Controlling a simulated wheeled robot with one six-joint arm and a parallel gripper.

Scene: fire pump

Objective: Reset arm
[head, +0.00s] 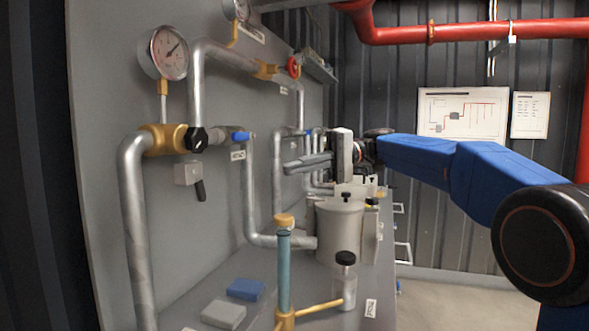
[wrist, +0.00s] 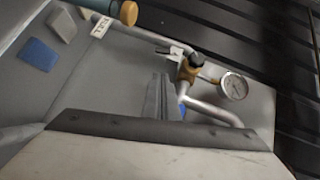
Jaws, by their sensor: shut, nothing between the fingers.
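My blue arm reaches in from the right in the head view. My gripper (head: 306,162) points left, above the bench and in front of the pipework, and stands apart from it. Its fingers are together with nothing between them. In the wrist view the closed fingers (wrist: 160,98) show at the middle, pointing toward the pipes and the pressure gauge (wrist: 234,87). The same kind of gauge (head: 169,53) is at the upper left in the head view.
A grey tank (head: 339,232) stands on the bench below my gripper. A red pipe (head: 470,31) runs overhead. Open floor lies at the right.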

